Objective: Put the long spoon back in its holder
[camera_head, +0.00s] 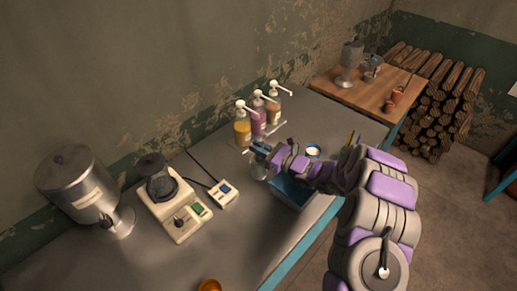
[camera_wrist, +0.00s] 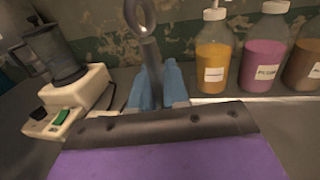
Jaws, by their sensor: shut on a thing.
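My gripper (camera_head: 262,149) is above the metal counter, in front of the pump bottles. In the wrist view its blue fingers (camera_wrist: 156,84) are shut on a grey handle with a looped end (camera_wrist: 149,42), which I take for the long spoon. The handle stands roughly upright between the fingers, loop uppermost. The spoon's lower end is hidden behind my gripper. A small shiny vessel (camera_head: 260,172) shows just below my gripper in the head view; I cannot tell whether it is the holder or whether the spoon touches it.
Pump bottles with orange (camera_head: 242,131), pink (camera_head: 258,120) and brown (camera_head: 274,111) contents stand behind my gripper. A blue bin (camera_head: 292,194) is under my arm. A blender (camera_head: 170,200) and a steel dispenser (camera_head: 85,190) stand left. The front counter is mostly clear.

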